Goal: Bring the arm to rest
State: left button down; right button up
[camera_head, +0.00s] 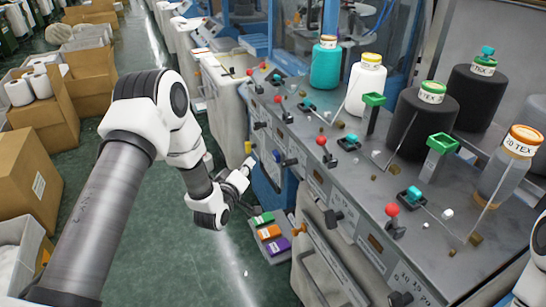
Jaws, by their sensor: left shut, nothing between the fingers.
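My left arm comes in from the left, white and grey, and bends down over the green floor. My left gripper (238,183) is near the middle of the view, beside the front of the grey knitting machine (345,170). It is small in the picture, shut and empty. I cannot tell whether it touches the machine front. Of my right arm only a white part shows at the lower right edge, and the right gripper is out of view.
Yarn cones, such as a teal one (326,65) and a white one (366,85), stand on the machine. Red-knobbed levers (392,212) rise along it. Coloured boxes (268,232) sit below the gripper. Cardboard boxes (22,178) line the left. The green aisle (185,260) is clear.

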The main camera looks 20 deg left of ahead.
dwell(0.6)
pick_arm(q)
jog(key=s+d+f+m+g+h+b, duration=0.15)
jog(key=s+d+f+g, duration=0.25)
jog(key=s+f, duration=0.55)
jog(key=s+d+f+m+g+b, duration=0.2)
jog(key=s+d+f+g+b, duration=0.25)
jog(key=f, duration=0.85)
jog(key=s+f+m+g, duration=0.1)
jog(key=s+m+g, duration=0.1)
jog(key=s, duration=0.6)
jog(key=s+f+m+g, duration=0.2)
jog(key=s+g, duration=0.2)
jog(key=s, duration=0.5)
jog(key=s+d+f+m+g+p, duration=0.1)
jog(key=s+f+m+g, duration=0.1)
jog(key=s, duration=0.7)
jog(key=shift+f+m+g, duration=0.25)
jog(key=shift+m+g, duration=0.1)
jog(key=shift+g, duration=0.1)
jog(key=shift+d, duration=0.1)
